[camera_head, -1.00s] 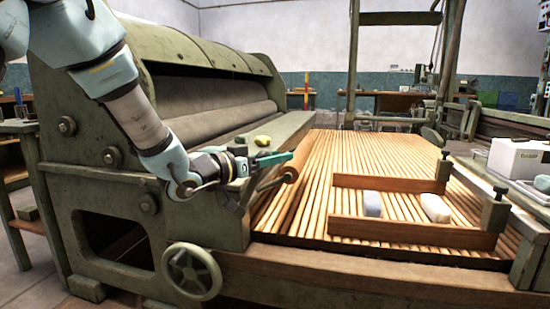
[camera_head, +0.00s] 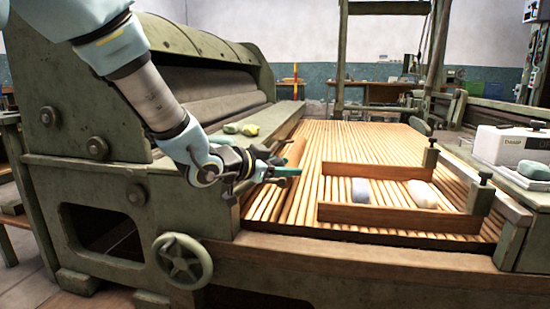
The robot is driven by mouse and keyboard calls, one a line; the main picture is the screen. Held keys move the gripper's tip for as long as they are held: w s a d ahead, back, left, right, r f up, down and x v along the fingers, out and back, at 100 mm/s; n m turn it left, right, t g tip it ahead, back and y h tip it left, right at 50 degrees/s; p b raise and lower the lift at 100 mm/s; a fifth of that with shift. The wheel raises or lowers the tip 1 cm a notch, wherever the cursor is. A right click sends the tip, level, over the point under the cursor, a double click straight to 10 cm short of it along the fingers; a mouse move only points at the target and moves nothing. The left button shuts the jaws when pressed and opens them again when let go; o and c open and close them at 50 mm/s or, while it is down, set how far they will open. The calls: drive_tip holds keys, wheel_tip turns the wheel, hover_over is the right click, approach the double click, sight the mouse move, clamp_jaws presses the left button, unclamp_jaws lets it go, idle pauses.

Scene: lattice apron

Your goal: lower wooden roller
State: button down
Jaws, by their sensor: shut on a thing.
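The wooden roller (camera_head: 294,152) is a thick reddish-brown cylinder at the left end of the slatted wooden lattice (camera_head: 360,140), beside the green machine. It looks close above the slats; whether it touches them I cannot tell. My gripper (camera_head: 284,171), with teal fingers, is at the roller's near end, in front of it. The jaws are shut on the roller or its end fitting; the fingers and wrist hide the exact contact. Part of the roller's near end and its metal bracket are hidden behind my gripper.
Green and yellow pieces (camera_head: 250,130) lie on the machine ledge. A handwheel (camera_head: 181,260) projects from the machine's near side. A white box (camera_head: 500,146) stands at right.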

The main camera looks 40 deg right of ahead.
wheel_tip(320, 180, down, 6)
drive_tip(key=s+d+m+t+y+b, duration=0.1)
drive_tip(key=s+m+y+b, duration=0.1)
drive_tip(key=b, duration=0.3)
drive_tip(key=shift+m+t+b, duration=0.35)
drive_tip(key=shift+m+t, duration=0.05)
drive_tip(key=shift+f+y, duration=0.15)
drive_tip(key=shift+y, duration=0.15)
drive_tip(key=shift+c, duration=1.6)
unclamp_jaws()
drive_tip(key=shift+d, duration=0.1)
drive_tip(key=p+v, duration=0.4)
drive_tip(key=v, duration=0.6)
drive_tip(key=shift+a, duration=0.4)
